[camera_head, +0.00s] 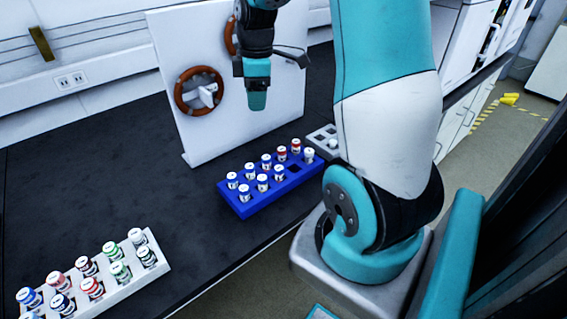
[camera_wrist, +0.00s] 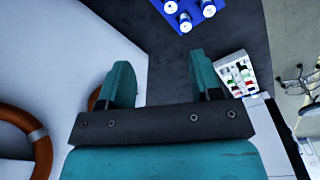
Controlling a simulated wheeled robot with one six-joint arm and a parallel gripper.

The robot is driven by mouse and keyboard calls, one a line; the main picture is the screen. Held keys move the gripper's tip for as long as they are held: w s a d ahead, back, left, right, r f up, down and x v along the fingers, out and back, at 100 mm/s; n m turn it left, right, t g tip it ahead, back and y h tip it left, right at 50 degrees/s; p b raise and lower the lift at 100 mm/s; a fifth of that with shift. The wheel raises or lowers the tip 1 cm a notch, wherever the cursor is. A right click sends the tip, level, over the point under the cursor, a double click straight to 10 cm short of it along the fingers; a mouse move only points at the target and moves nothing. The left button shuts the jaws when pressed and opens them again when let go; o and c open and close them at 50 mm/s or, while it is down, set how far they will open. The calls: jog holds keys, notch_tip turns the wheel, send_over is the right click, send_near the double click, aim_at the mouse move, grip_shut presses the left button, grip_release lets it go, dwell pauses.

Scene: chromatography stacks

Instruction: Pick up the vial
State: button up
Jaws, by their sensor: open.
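Several capped vials stand upright in a blue rack (camera_head: 245,207) on the black bench in the head view. Their caps are white or red, and one is the white-capped vial (camera_head: 309,156) at the rack's right end. Part of the blue rack (camera_wrist: 194,12) with a few vials shows at the top of the wrist view. My gripper (camera_head: 257,100) hangs above and behind the rack, in front of the white panel. In the wrist view my gripper (camera_wrist: 161,82) has its two teal fingers wide apart with nothing between them. Which vial is meant cannot be told.
A white rack (camera_head: 158,262) with several coloured-cap vials stands at the front left. A grey rack (camera_head: 318,134) sits beyond the blue one, partly hidden by my arm. The upright white panel (camera_head: 165,130) carries brown rings (camera_head: 182,108). The bench between the racks is clear.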

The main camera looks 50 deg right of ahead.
jog(key=s+d+f, duration=0.2)
jog(key=d+f, duration=0.2)
jog(key=d, duration=0.5)
send_over(282, 149)
jog(key=shift+n+g+h, duration=0.3)
jog(key=shift+n, duration=0.1)
jog(key=f, duration=1)
jog(key=shift+s+d+f, duration=0.1)
jog(key=shift+s+d, duration=0.05)
jog(key=shift+d, duration=0.25)
jog(key=f, duration=0.6)
jog(key=shift+a+f+p, duration=0.2)
jog(key=shift+a+p, duration=0.15)
jog(key=c, duration=1)
